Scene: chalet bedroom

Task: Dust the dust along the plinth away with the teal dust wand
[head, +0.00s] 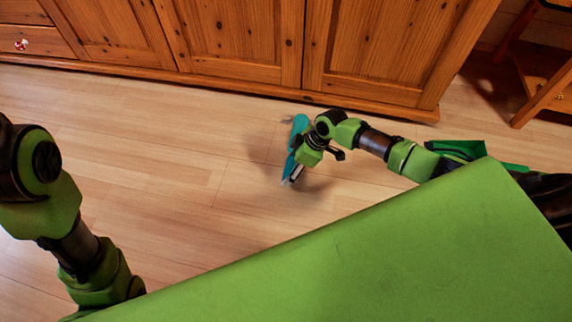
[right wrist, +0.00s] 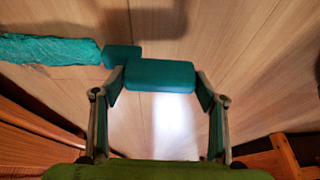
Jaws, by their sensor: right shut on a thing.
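The teal dust wand (head: 299,125) is in my right gripper (head: 294,172), above the floor just in front of the wooden cabinet. In the right wrist view the fingers (right wrist: 160,92) are closed on the wand's block-like handle (right wrist: 160,75), and its fluffy teal head (right wrist: 50,50) extends to the left. The plinth (head: 220,83) runs along the cabinet's bottom edge. I cannot make out dust clearly along it. My left arm shows at the left, but its gripper is hidden.
The pine cabinet (head: 235,40) fills the back. A green object (head: 458,147) lies on the floor at the right, partly hidden by my right arm. A wooden piece of furniture (head: 545,100) stands at the far right. The floor (head: 170,140) at the left is clear.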

